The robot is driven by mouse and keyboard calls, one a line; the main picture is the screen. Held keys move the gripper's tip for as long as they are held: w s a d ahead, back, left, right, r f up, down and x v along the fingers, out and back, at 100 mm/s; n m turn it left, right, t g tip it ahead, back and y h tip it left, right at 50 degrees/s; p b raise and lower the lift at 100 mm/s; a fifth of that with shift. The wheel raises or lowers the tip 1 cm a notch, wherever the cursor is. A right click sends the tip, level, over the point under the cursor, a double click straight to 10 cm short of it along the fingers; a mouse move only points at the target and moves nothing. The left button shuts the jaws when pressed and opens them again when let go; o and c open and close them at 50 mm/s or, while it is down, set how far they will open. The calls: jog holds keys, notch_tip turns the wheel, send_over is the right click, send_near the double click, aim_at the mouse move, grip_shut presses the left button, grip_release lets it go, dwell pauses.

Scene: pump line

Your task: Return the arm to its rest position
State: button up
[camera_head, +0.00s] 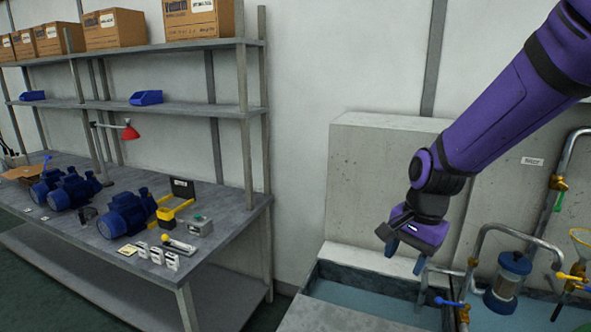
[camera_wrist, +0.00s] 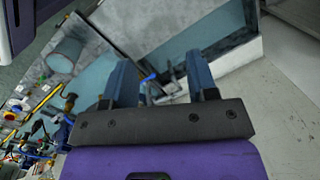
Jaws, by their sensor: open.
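My purple arm reaches in from the upper right in the head view. My gripper (camera_head: 406,254) hangs from its end, tilted down, in front of the concrete block and above the edge of the water basin. In the wrist view my gripper (camera_wrist: 160,80) shows two blue fingers held apart, with nothing between them. The fingers touch nothing that I can see.
Pipes with valves and a filter canister (camera_head: 508,283) stand at the right, close to my gripper. The basin (camera_head: 358,298) lies below. A workbench (camera_head: 222,238) with several blue pumps and a red lamp (camera_head: 130,131) stands at the left, under shelves with cardboard boxes.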

jog(key=s+d+r+n+t, duration=0.2)
jog(key=s+d+r+n, duration=0.2)
jog(key=s+r, duration=0.4)
jog(key=s+d+r+n+t+h, duration=0.1)
jog(key=s+d+r+n+t, duration=0.1)
jog(key=s+d+r+n, duration=0.3)
jog(key=s+r, duration=0.3)
jog(key=s, duration=0.2)
jog(key=shift+t+h, duration=0.3)
jog(key=shift+t, duration=0.1)
